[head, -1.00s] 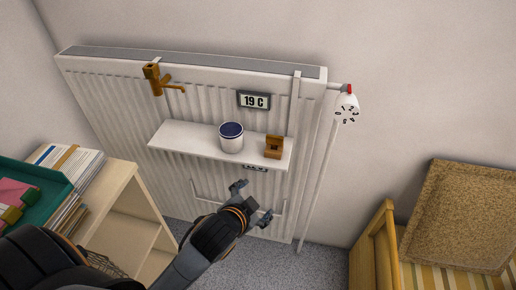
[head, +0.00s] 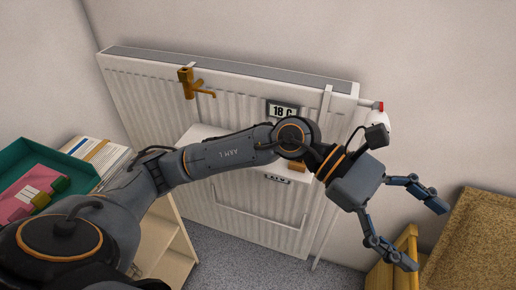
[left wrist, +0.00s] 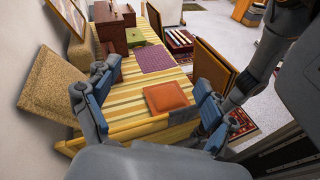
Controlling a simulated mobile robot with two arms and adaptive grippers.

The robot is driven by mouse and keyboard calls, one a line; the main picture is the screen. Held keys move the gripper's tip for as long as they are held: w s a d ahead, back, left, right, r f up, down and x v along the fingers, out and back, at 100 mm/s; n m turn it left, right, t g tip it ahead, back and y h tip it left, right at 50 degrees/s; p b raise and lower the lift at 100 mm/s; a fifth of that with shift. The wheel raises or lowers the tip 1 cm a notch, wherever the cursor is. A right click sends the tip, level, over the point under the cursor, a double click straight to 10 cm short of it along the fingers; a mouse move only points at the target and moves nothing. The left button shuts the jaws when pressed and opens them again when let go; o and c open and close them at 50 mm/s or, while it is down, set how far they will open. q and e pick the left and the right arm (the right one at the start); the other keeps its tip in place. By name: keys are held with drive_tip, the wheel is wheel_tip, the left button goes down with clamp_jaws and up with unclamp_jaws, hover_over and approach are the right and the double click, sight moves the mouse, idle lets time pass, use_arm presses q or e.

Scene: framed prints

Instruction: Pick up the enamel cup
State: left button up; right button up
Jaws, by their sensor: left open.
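The enamel cup does not show now; my left arm crosses in front of the white shelf (head: 197,132) where it stood a second ago. My left gripper (head: 428,236) is open and empty at the right of the head view, to the right of the radiator and well away from the shelf. It also shows in the left wrist view (left wrist: 157,75), fingers spread, facing a bed-like surface with yellow stripes. My right gripper is not in view.
A white radiator (head: 150,95) is behind the shelf, with a brass tap (head: 187,84) and a display (head: 283,110) on it. A small wooden item (head: 297,166) is partly hidden. A cork-coloured panel (head: 475,240) stands at right, near the gripper. A green tray (head: 20,160) is at left.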

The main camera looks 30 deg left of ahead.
use_arm(q)
drive_tip(key=w+a+f+m+t+y, duration=0.2)
drive_tip(key=w+a+f+y, duration=0.25)
drive_tip(key=a, duration=0.25)
drive_tip(key=w+a+f+m+t+y, duration=0.1)
drive_tip(key=w+a+f+m+y, duration=0.15)
drive_tip(key=a+y, duration=0.45)
drive_tip(key=w+a+r+t+y, duration=0.1)
drive_tip(key=w+a+y, duration=0.1)
drive_tip(key=a, duration=0.4)
drive_tip(key=w+a+r+y, duration=0.1)
drive_tip(key=a+r+y, duration=0.15)
drive_tip(key=a, duration=0.45)
drive_tip(key=w+a+r+t+y, duration=0.1)
drive_tip(key=w+a+y, duration=0.15)
drive_tip(key=a, duration=0.35)
drive_tip(key=shift+n, duration=0.25)
drive_tip(key=x, duration=0.7)
drive_tip(key=shift+s+a+f, duration=0.1)
drive_tip(key=shift+s+a, duration=0.2)
drive_tip(key=shift+s, duration=0.05)
drive_tip(key=p+x, duration=0.1)
drive_tip(key=x, duration=0.5)
drive_tip(key=shift+f, duration=0.2)
drive_tip(key=c, duration=1.3)
drive_tip(key=shift+w+r, duration=0.1)
